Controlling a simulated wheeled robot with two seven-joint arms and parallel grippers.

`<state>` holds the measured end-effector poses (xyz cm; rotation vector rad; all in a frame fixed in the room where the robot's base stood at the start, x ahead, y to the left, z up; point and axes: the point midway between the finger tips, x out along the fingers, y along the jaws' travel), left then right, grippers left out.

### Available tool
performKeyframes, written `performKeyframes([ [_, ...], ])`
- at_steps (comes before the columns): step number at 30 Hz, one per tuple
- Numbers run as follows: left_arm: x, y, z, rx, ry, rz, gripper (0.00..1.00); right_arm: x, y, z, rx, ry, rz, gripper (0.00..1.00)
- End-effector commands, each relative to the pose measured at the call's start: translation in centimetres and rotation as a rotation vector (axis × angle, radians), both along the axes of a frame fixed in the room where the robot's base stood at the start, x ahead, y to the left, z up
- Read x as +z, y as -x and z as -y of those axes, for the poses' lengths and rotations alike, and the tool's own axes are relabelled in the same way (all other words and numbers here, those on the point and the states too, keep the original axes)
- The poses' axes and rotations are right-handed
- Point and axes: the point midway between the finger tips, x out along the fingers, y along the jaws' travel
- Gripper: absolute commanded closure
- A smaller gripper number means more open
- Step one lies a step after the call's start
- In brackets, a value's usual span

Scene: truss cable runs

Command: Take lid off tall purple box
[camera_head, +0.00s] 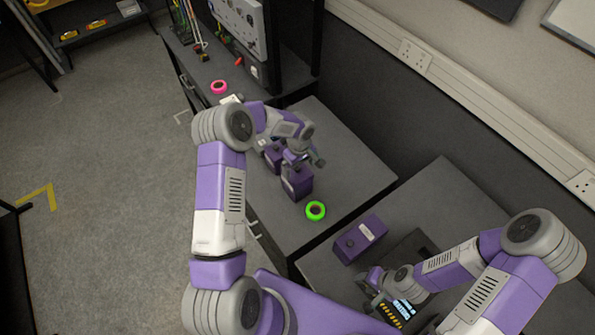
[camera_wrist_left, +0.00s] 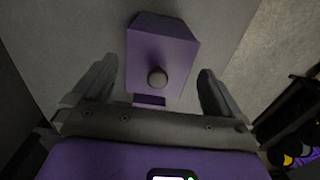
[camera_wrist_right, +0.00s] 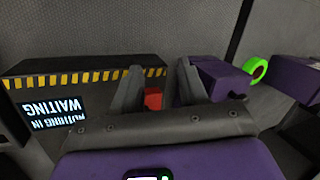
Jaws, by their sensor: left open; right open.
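A purple box (camera_head: 297,184) with a pale label stands on the grey bench under my left gripper (camera_head: 303,161). In the left wrist view a purple box (camera_wrist_left: 162,45) with a round dark knob (camera_wrist_left: 157,77) lies between and beyond my open fingers, which are apart from it. Another purple box (camera_head: 272,156) stands just behind, partly hidden by my arm. A longer purple box (camera_head: 368,232) with a knob and label sits on the right-hand bench. It also shows in the right wrist view (camera_wrist_right: 222,77). My right gripper (camera_wrist_right: 159,70) is open and empty, low near this box.
A green ring (camera_head: 315,211) lies near the first bench's front corner, and a pink ring (camera_head: 219,87) lies farther back. A striped-edge unit with a display (camera_wrist_right: 60,112) and a red piece (camera_wrist_right: 153,99) are near my right gripper. A gap separates the benches.

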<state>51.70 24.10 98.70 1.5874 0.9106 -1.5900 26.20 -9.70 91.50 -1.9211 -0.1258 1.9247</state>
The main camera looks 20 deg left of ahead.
Motion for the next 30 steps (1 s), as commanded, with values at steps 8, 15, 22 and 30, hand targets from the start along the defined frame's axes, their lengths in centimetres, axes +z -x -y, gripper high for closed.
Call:
performKeyframes([
  [8,-2.2,0.0,0.0,-0.001,0.000,0.000,0.00,-0.8,0.0,0.0,0.000,0.000,0.000,0.57],
  [15,-2.1,0.0,0.0,-0.001,0.000,0.001,0.14,-0.8,0.0,0.0,0.001,0.000,0.000,0.57],
  [22,-2.1,0.0,0.0,-0.001,0.000,0.001,0.37,-0.8,0.0,0.0,0.000,0.000,0.001,0.57],
  [30,-0.6,-0.1,0.0,-0.001,-0.002,0.003,0.37,-0.1,0.0,0.0,0.000,0.000,0.001,0.57],
])
